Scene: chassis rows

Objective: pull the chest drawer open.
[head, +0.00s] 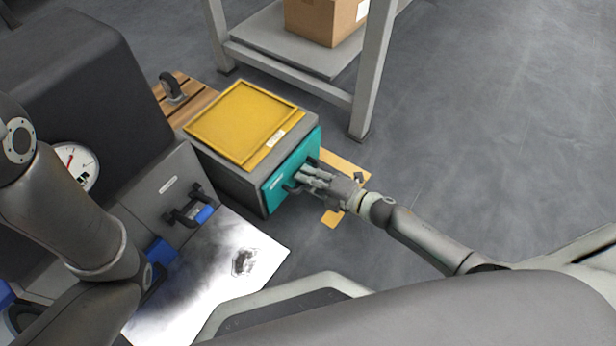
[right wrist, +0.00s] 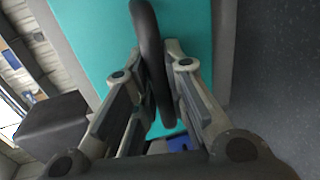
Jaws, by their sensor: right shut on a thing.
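The chest (head: 225,175) is a grey box with a teal drawer front (head: 278,190), which looks flush with the body. My right gripper (head: 302,181) reaches the teal front from the right and is shut on its dark handle. In the right wrist view, the dark curved handle (right wrist: 150,50) stands between the two fingers of my right gripper (right wrist: 162,90), with the teal front (right wrist: 90,30) behind it. My left arm shows at the left of the head view, but its gripper is not seen.
A yellow tray (head: 208,124) lies on top of the chest. A dark grey machine with a gauge (head: 76,162) stands left. A metal rack (head: 372,75) with a cardboard box (head: 312,20) stands behind.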

